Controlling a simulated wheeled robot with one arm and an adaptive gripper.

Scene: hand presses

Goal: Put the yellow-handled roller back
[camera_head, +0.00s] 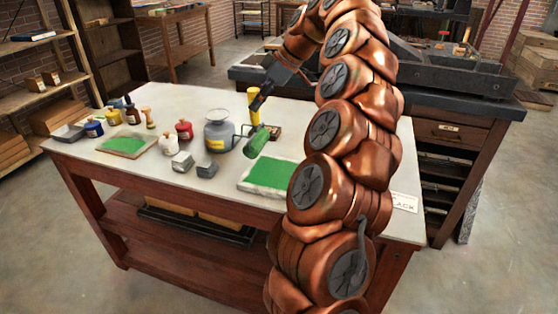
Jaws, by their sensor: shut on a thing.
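The roller's yellow handle (253,108) stands roughly upright above the table. Its green-coated roller head (257,141) is at the lower end, tilted, above the far edge of a white slab with green ink (252,187). My gripper (257,101) is shut on the yellow handle, coming from the upper right. I cannot tell whether the roller head touches anything. A small brown block or stand (275,132) shows behind the roller, partly hidden by it and my arm.
A red jar (184,130), a second green-inked slab (126,145) and several bottles are further left. My arm covers the table's right part. A white card (404,202) lies at right.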

